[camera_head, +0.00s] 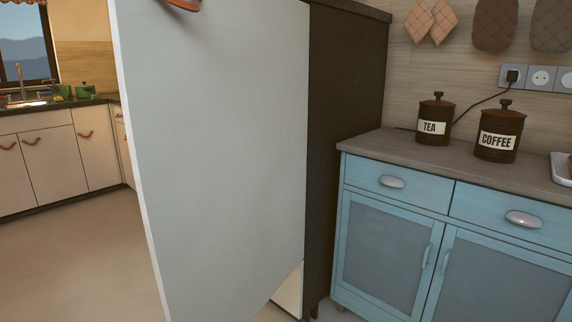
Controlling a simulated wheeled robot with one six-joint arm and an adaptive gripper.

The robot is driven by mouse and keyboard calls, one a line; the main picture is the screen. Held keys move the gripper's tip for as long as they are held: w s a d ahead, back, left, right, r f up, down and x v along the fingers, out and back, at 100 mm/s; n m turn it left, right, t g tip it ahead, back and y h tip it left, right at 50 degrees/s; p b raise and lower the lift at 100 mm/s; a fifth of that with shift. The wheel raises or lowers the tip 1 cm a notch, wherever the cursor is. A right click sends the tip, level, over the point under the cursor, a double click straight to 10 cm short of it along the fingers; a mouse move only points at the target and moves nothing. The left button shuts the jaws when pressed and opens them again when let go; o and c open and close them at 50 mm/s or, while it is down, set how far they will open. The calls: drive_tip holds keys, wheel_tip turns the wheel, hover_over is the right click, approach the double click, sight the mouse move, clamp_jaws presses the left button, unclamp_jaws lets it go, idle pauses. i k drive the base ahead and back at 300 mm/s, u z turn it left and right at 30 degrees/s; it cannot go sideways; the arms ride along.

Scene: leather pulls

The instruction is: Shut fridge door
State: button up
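The fridge door (215,150) is a large, pale grey-blue panel filling the middle of the head view. It appears to stand swung out, with its right side by a dark cabinet side (345,110) and its free left edge nearer to me. A brown leather pull (186,4) shows at the top of the door, cut off by the frame. A cream panel (290,290) shows below the door's lower right edge. The fridge's inside is hidden behind the door. My gripper is not in view.
A blue cabinet (385,240) with a grey worktop stands at right, bearing a TEA tin (435,120) and a COFFEE tin (499,133). Cream cabinets (55,160) with leather pulls stand at the far left. The floor (75,260) left of the door is clear.

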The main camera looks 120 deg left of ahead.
sight(213, 94)
drive_tip(key=u, duration=4.2)
drive_tip(key=i, duration=0.95)
drive_tip(key=z, duration=0.25)
drive_tip(key=k, duration=0.75)
drive_tip(key=u, duration=0.15)
